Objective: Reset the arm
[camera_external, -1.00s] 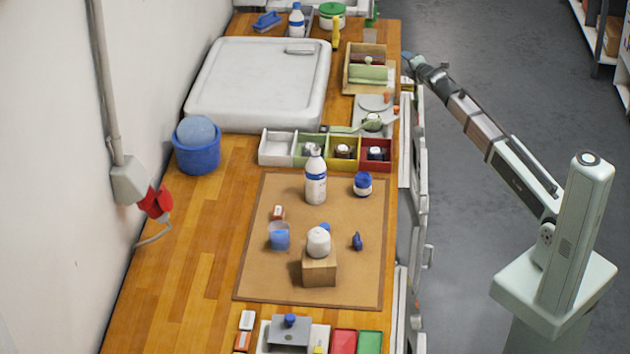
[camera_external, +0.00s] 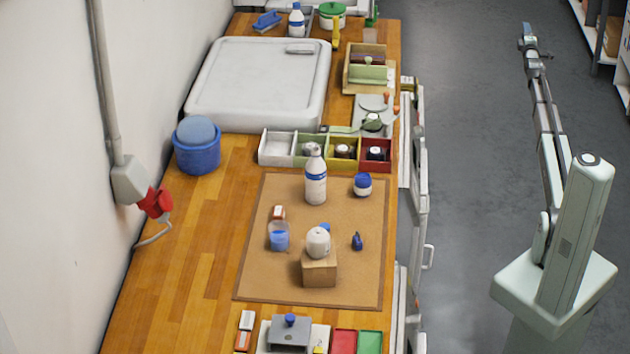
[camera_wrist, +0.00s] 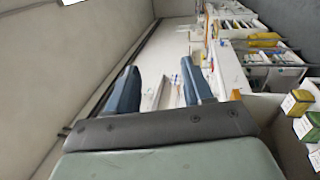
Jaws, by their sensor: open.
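My arm stands on its pale base to the right of the wooden workbench (camera_external: 200,240) and reaches toward the back of the room over the grey floor. My gripper (camera_external: 527,32) is at the far end, well clear of the bench. In the wrist view, my gripper (camera_wrist: 160,88) shows two dark blue fingers spread apart with nothing between them. The wrist camera looks sideways at a far wall and shelves.
A brown mat (camera_external: 260,280) carries a white bottle (camera_external: 316,180), a wooden block (camera_external: 319,269) and small items. A blue bucket (camera_external: 197,155) and a white sink-like tray (camera_external: 215,85) stand behind. Shelves (camera_external: 605,30) are at the far right. The floor (camera_external: 470,150) between bench and arm is clear.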

